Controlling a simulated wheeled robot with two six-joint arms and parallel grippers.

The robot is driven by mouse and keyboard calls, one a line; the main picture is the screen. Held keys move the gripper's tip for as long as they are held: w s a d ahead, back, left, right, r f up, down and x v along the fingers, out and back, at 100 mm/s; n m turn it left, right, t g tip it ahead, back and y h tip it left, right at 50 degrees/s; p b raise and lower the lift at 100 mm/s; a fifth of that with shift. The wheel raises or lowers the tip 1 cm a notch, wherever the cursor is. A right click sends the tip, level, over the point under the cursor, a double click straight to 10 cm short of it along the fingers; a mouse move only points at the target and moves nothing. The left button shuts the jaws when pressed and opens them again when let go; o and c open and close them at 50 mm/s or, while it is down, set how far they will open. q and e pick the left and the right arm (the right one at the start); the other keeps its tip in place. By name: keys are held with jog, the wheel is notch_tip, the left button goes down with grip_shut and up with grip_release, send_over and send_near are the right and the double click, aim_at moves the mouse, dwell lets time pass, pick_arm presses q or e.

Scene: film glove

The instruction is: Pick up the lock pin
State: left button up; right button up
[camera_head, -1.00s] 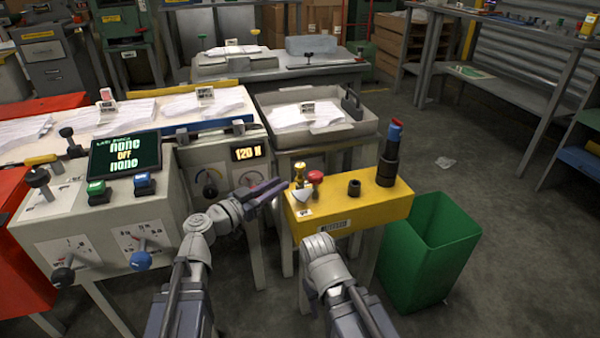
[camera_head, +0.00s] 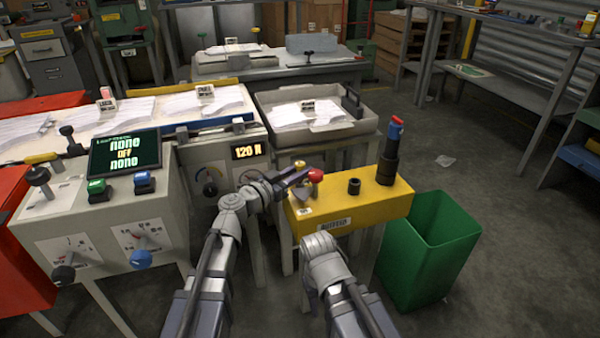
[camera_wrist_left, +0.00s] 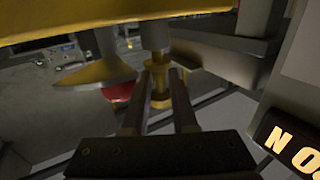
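The lock pin (camera_wrist_left: 159,98) appears as a brass, flanged pin at the left end of the yellow box (camera_head: 385,203). In the left wrist view it stands between the two fingers, with its shank running to the yellow surface. My left gripper (camera_head: 303,176) is at the pin and covers most of it in the head view. Its fingers look open, one on each side of the pin; contact is hard to judge. My right arm (camera_head: 330,265) is low in front of the box, and its gripper is hidden.
A red knob (camera_head: 316,175) and a pale cone (camera_head: 305,191) are close to the left gripper. A black socket (camera_head: 354,187) and a tall dark cylinder with a red-and-blue top (camera_head: 388,160) are farther right. A green bin (camera_head: 440,245) stands right of the box.

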pick_arm(q)
jog(key=x, duration=0.3)
jog(key=shift+w+d, duration=0.1)
jog(key=shift+w, duration=0.05)
grip_shut()
